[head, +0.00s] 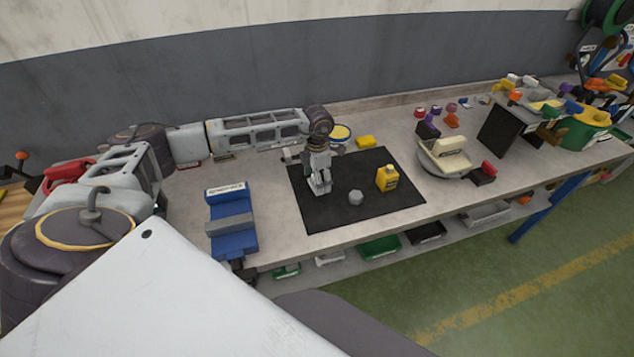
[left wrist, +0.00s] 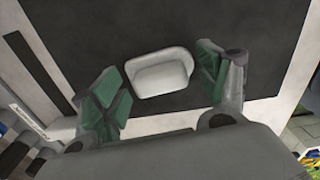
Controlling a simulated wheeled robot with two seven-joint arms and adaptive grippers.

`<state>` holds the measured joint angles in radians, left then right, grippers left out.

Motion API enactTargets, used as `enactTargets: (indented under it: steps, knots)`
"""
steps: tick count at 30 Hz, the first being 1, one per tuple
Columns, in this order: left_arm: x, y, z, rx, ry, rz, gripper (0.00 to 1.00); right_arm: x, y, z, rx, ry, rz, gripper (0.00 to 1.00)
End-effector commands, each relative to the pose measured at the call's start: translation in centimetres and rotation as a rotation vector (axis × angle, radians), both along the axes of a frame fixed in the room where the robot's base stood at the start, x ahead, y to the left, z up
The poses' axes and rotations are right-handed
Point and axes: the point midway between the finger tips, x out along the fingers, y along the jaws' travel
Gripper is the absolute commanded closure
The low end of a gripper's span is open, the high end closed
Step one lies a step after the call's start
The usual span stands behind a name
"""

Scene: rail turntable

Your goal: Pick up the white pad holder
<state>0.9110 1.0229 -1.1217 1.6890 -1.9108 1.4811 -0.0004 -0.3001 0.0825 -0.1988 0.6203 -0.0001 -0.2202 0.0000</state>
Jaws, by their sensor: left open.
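The white pad holder (left wrist: 160,73) is a pale block with a rounded end, lying on the black mat (left wrist: 105,30). In the left wrist view it sits between the two open fingers of my left gripper (left wrist: 162,88), near their tips. A narrow gap shows at the right finger; the left finger's tip is close to the holder's left end. In the head view my left gripper (head: 320,186) points down over the left part of the mat (head: 300,205) and largely hides the holder. My right gripper is not in view.
A grey hexagonal piece (head: 356,197) and a yellow bottle (head: 387,178) stand on the mat right of my gripper. A blue holder (head: 231,222) is on the bench to the left. A turntable (head: 447,168) with a cream block stands right of the mat.

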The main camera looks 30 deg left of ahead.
Motion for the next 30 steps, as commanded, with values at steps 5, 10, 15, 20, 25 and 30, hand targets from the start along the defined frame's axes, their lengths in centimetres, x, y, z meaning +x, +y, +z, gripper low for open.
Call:
enactTargets:
  steps: [5, 10, 15, 20, 25, 30]
  knots:
    - [0.01, 0.01, -0.20, -0.001, -0.001, 0.000, 0.25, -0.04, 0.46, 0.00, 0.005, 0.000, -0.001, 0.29]
    - [0.01, 0.02, -0.18, 0.000, 0.000, 0.000, 0.25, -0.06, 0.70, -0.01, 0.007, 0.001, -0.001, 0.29]
    - [0.01, 0.02, -0.16, 0.000, 0.000, 0.001, 0.28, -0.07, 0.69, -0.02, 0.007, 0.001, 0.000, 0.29]
    - [0.00, 0.02, -0.16, 0.000, 0.000, 0.001, 0.48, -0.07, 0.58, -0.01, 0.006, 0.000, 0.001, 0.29]
    - [0.01, 0.03, -0.16, 0.000, 0.000, 0.001, 0.70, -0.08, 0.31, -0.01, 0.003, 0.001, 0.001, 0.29]
    - [0.01, 0.04, -0.14, 0.000, 0.000, 0.001, 0.74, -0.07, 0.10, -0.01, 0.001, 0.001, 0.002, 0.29]
